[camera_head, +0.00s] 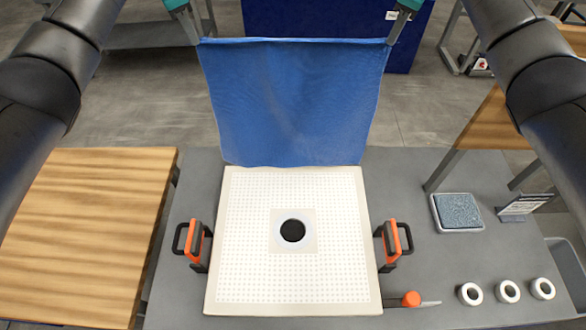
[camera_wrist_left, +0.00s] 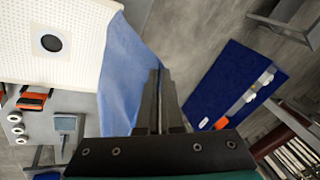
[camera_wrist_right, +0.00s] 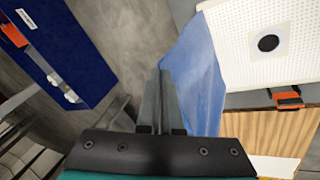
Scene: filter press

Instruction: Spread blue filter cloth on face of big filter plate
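The blue filter cloth (camera_head: 293,100) hangs stretched between my two grippers, beyond the far edge of the plate. Its lower edge meets the plate's far edge. My left gripper (camera_head: 195,36) is shut on the cloth's upper left corner, and my right gripper (camera_head: 392,36) is shut on its upper right corner. The cloth also shows beside the fingers in the left wrist view (camera_wrist_left: 125,75) and the right wrist view (camera_wrist_right: 197,75). The big white filter plate (camera_head: 250,265) lies flat on the grey table, its dotted face bare around a black central hole (camera_head: 293,230).
Orange-and-black handles (camera_head: 194,243) (camera_head: 391,243) flank the plate. A wooden board (camera_head: 80,230) is at left. At right are a grey-blue pad in a tray (camera_head: 458,211), an orange-handled scraper (camera_head: 411,299) and white rings (camera_head: 507,291). A dark blue cabinet (camera_head: 320,18) stands behind.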

